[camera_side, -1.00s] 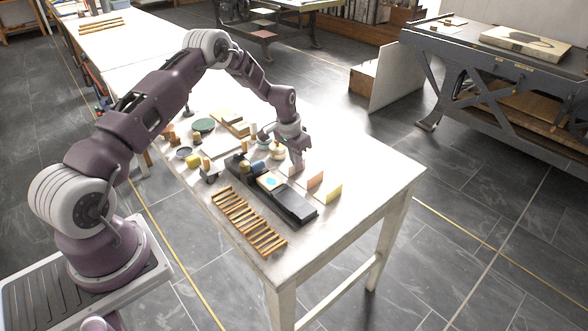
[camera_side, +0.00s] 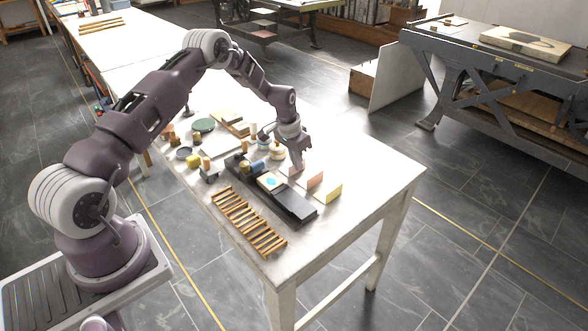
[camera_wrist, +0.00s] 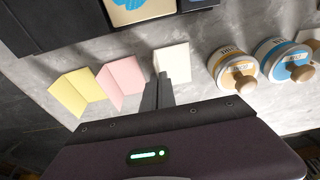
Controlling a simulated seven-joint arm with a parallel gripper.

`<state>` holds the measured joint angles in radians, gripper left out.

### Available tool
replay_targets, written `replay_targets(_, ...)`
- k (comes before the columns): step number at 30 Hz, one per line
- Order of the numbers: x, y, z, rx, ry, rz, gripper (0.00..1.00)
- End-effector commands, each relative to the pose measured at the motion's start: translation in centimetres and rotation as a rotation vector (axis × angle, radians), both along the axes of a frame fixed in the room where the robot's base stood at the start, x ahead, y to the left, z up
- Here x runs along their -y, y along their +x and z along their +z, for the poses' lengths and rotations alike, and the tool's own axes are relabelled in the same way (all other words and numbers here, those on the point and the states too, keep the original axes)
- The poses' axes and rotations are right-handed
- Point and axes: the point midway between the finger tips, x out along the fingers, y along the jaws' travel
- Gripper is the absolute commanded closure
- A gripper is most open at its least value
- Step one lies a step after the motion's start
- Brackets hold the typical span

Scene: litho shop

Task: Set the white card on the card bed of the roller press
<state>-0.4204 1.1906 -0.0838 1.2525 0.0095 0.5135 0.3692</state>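The white card (camera_wrist: 173,63) stands folded on the table in the wrist view, right by my fingertips. My gripper (camera_wrist: 157,90) points down at the card's left edge, its two dark fingers close together. Whether the card's edge is between them or beside them I cannot tell. In the side view my gripper (camera_side: 301,165) hides most of the white card. The roller press (camera_side: 285,199) is a long black bed with a roller at its far left end. A pale sheet with a blue print (camera_side: 268,181) lies on it; it also shows at the top of the wrist view (camera_wrist: 140,8).
A folded pink card (camera_wrist: 121,80) and a yellow card (camera_wrist: 77,90) stand left of the white card. Tins with wooden knobs (camera_wrist: 233,70) stand to its right. A slatted wooden rack (camera_side: 248,222) lies in front of the press. The table's right end (camera_side: 370,190) is clear.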

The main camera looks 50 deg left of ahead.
Motion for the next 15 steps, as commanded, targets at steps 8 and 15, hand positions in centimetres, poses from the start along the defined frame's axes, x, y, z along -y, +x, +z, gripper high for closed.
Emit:
replay_targets(8, 0.0, 0.1, 1.5, 0.002, 0.001, 0.0, 1.0)
replay_targets(15, 0.0, 0.1, 3.4, 0.002, 0.001, 0.0, 1.0)
